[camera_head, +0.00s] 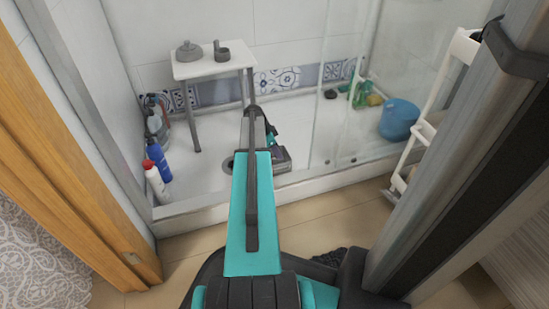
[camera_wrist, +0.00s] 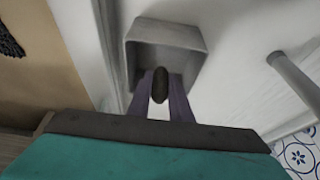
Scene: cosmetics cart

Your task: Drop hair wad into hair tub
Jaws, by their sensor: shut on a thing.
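The hair wad (camera_wrist: 160,86) is a small dark oval lump between the fingertips of my gripper (camera_wrist: 161,82) in the wrist view. The fingers are shut on it. The hair tub (camera_wrist: 167,33) is a grey, open, box-shaped container just beyond the fingertips. The wad overlaps the tub's near part in that view, so it appears over or close to the opening; its height above the tub is unclear. In the head view my arm reaches into the shower and covers most of the gripper and tub. The wad is hidden there.
A white stool (camera_head: 213,65) holding grey items stands behind the arm. Several bottles (camera_head: 157,162) line the left shower wall. A blue bucket (camera_head: 398,119) stands at the right behind the glass. The raised shower sill (camera_head: 330,180) runs beneath my arm. A white shelf rack (camera_head: 425,132) is at right.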

